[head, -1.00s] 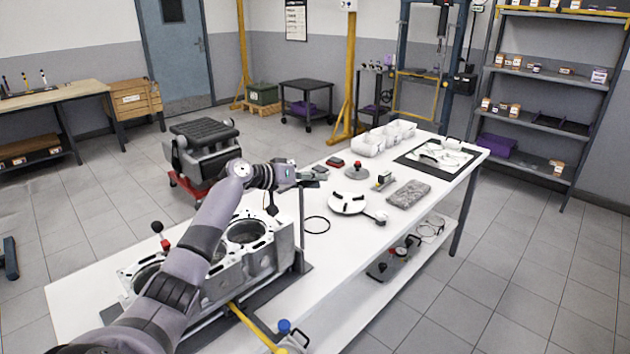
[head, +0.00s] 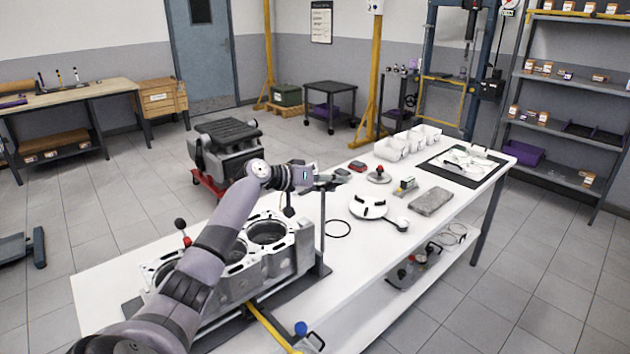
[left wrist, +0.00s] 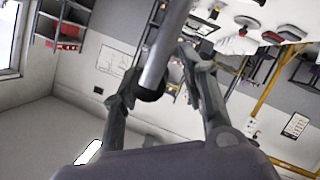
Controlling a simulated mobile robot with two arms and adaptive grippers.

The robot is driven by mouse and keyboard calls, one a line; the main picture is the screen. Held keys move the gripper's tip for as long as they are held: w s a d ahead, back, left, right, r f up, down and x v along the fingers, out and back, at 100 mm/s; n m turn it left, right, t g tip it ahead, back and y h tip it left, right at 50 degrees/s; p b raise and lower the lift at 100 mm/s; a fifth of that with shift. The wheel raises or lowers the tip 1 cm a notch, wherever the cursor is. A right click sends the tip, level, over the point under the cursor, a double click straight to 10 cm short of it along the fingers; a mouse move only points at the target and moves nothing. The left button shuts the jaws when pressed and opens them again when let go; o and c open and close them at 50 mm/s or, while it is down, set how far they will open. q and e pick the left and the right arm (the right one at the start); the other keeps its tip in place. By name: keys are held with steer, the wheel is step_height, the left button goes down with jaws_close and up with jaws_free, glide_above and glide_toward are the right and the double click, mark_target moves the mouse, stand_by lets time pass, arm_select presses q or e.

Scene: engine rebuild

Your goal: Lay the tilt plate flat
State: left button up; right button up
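A grey engine block (head: 272,262) with open bores stands on a dark plate (head: 320,271) at the near end of the white table; I take this plate for the tilt plate but cannot tell its angle. A thin upright grey bar (head: 322,225) rises at its right end. My left gripper (head: 316,180) is at the bar's upper end. In the left wrist view the grey bar (left wrist: 166,45) passes between the spread fingers of my left gripper (left wrist: 158,62), with a gap at the right finger. Contact at the left finger is unclear. My right gripper is out of view.
A yellow bar (head: 268,325) and a blue-capped item (head: 300,328) are at the near edge.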

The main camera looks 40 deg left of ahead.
arm_select(q)
steer(key=v, duration=1)
steer(key=shift+s, duration=0.4)
steer(key=shift+a, duration=0.1)
